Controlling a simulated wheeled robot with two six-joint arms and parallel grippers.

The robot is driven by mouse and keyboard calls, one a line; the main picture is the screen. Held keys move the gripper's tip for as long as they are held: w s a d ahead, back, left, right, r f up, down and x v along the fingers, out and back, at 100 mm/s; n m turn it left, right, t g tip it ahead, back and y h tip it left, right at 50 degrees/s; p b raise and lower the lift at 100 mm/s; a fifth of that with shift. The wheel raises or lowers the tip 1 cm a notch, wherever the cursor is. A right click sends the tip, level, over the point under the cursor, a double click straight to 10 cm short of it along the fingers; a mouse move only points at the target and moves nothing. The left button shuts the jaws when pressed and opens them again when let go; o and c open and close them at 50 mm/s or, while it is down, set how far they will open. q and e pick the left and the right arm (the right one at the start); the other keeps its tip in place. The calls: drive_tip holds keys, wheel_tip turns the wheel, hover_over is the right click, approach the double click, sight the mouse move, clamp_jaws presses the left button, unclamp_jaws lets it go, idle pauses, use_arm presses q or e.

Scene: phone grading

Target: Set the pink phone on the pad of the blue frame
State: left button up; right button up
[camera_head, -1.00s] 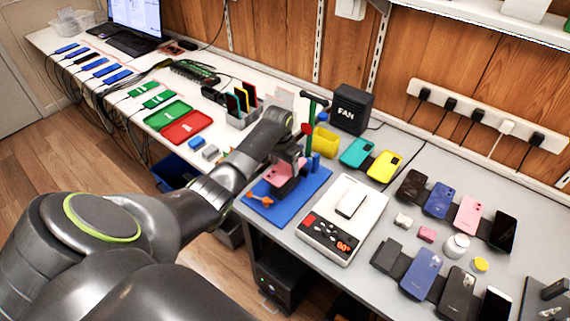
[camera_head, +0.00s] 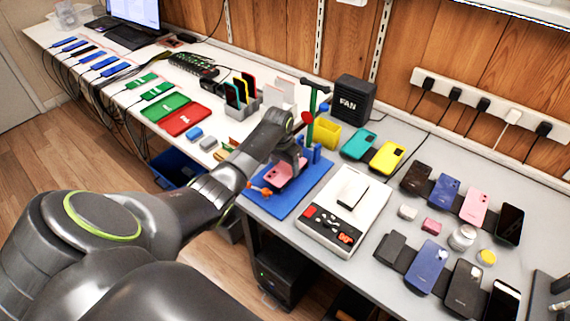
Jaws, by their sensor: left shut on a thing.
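The pink phone (camera_head: 279,174) is in my left gripper (camera_head: 287,166), low over the blue frame's base. My left gripper is shut on it from above and hides part of it. The blue frame (camera_head: 301,192) has a flat blue base, blue posts, a green upright (camera_head: 310,120) with a dark cross handle, and an orange piece at its left edge. The pad is hidden under the phone and gripper. I cannot tell whether the phone touches it. My right gripper is not in view.
A white heating plate (camera_head: 333,228) with a phone on it stands right of the frame. The yellow bin (camera_head: 327,133) and black fan box (camera_head: 352,100) are behind. Several phones lie on the grey bench to the right. Red (camera_head: 184,120) and green mats lie left.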

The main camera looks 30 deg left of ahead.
use_arm(q)
drive_tip(key=shift+p, duration=0.75)
idle(0.7)
drive_tip(key=shift+f, duration=0.3)
idle(0.7)
idle(0.6)
drive_tip(key=o, duration=1.5)
drive_tip(key=shift+f, duration=0.1)
drive_tip(key=shift+p, duration=0.4)
drive_tip(key=shift+r+p, duration=0.35)
drive_tip(key=shift+r, duration=0.1)
drive_tip(key=shift+r+p, duration=0.3)
drive_tip(key=shift+p, duration=0.05)
